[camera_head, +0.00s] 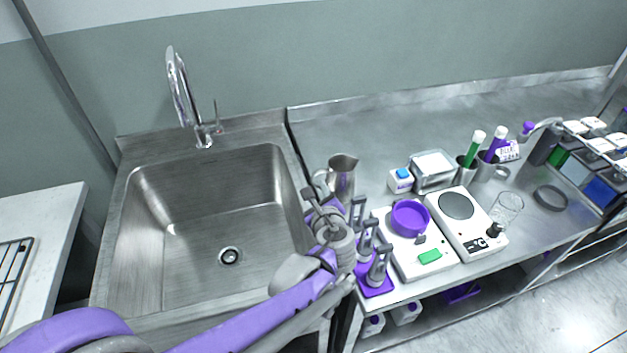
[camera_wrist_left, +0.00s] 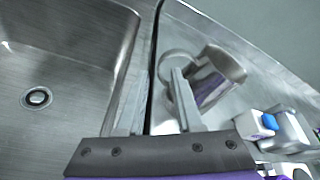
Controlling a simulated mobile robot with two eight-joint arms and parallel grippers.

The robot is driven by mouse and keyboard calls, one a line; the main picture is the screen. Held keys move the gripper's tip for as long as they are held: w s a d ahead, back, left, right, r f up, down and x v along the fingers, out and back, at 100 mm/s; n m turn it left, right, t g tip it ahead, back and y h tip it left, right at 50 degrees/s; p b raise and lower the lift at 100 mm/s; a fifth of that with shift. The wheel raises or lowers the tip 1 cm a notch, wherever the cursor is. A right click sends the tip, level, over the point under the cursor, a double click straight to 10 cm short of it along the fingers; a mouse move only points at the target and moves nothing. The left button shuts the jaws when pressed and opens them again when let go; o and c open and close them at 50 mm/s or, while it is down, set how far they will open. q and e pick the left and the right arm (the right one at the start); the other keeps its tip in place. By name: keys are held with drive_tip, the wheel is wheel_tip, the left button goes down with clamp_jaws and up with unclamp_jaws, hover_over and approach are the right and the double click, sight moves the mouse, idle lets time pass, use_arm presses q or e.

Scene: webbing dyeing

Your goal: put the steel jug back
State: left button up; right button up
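The steel jug (camera_head: 343,178) stands on the steel counter, just right of the sink, with its handle toward the left. In the left wrist view the jug (camera_wrist_left: 216,78) is beyond my fingers, with its ring-shaped handle near the right fingertip. My left gripper (camera_head: 318,203) is in front of the jug, by the sink's right edge. Its two fingers (camera_wrist_left: 158,75) are apart with nothing held between them. I cannot tell whether the right finger touches the handle. My right gripper is not in view.
The sink (camera_head: 215,210) with its tall tap (camera_head: 185,100) lies left. Right of my gripper are a purple-based clamp stand (camera_head: 376,280), a scale with a purple bowl (camera_head: 409,217), a hot plate (camera_head: 457,206) and a glass beaker (camera_head: 507,207). The counter behind the jug is clear.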

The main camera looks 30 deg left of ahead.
use_arm(q)
drive_tip(key=v, duration=0.5)
